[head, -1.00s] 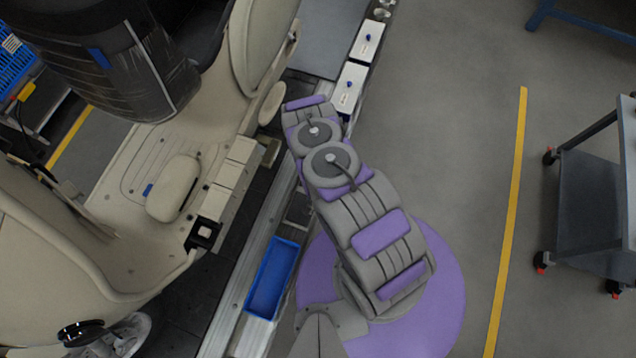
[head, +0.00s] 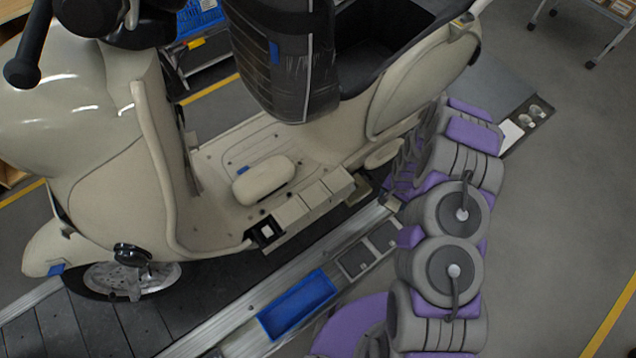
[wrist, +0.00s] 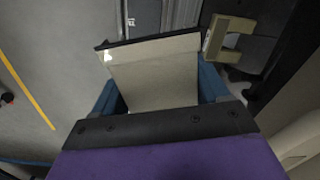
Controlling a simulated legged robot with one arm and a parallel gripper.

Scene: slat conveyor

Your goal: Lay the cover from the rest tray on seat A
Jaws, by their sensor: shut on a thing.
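In the wrist view, my gripper (wrist: 158,90) is shut on a flat cream cover (wrist: 153,68) with a dark far edge. Its blue fingers stand on either side of the cover. In the head view, my folded arm hides the gripper and the cover beside the scooter's footboard. Along the footboard's near edge is a row of cream blocks (head: 314,195), with a dark open seat (head: 266,234) at its left end. No letter is legible, so I cannot tell which one is seat A. A white piece (head: 511,134), possibly on the rest tray, shows right of my arm.
The cream scooter (head: 85,100) stands on the dark slat conveyor (head: 80,322). A blue tray (head: 297,304) and grey recesses (head: 355,262) lie along the metal rail. A cream bracket (wrist: 229,38) shows close beyond the cover in the wrist view. The floor at right is open.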

